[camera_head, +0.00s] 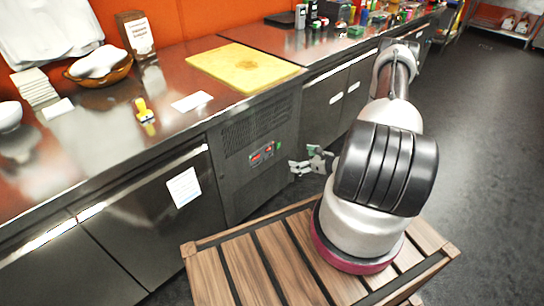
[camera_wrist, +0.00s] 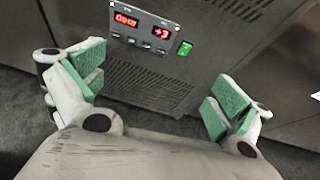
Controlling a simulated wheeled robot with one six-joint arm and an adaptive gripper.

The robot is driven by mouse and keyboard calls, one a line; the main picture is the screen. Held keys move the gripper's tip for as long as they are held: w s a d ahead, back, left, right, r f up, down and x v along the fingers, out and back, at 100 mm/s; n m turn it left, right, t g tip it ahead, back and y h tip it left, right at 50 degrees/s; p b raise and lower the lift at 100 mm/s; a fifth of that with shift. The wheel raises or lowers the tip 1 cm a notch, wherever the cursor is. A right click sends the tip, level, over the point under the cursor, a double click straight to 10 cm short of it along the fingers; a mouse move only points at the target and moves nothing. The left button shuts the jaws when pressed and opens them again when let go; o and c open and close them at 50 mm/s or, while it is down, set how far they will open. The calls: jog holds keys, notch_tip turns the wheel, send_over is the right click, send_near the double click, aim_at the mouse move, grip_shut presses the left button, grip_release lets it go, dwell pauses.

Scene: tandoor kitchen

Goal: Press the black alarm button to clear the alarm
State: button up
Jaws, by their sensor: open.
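The control panel (camera_wrist: 143,32) on the fridge front has two red displays, the left one apparently reading "door" and the right one "+3". Below them is a row of several small dark buttons (camera_wrist: 130,42); I cannot tell which is the alarm button. A lit green switch (camera_wrist: 185,48) sits at the panel's right. The panel also shows in the head view (camera_head: 262,154). My gripper (camera_wrist: 156,92) is open and empty, its green-padded fingers spread wide. In the head view my gripper (camera_head: 311,161) is just right of the panel, apart from it.
A vented grille (camera_head: 250,131) is above the panel. The steel counter (camera_head: 190,127) holds a yellow cutting board (camera_head: 243,67), a basket (camera_head: 100,73) and a yellow-handled tool (camera_head: 145,111). A slatted wooden platform (camera_head: 250,268) is below. Dark floor (camera_head: 480,140) is clear at right.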

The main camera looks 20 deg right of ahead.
jog(key=w+a+f+m, duration=0.1)
jog(key=w+a+f, duration=0.1)
jog(key=w+f, duration=0.4)
jog(key=shift+w+a+f+h, duration=0.15)
jog(key=shift+w+a+h, duration=0.2)
jog(key=shift+w, duration=0.6)
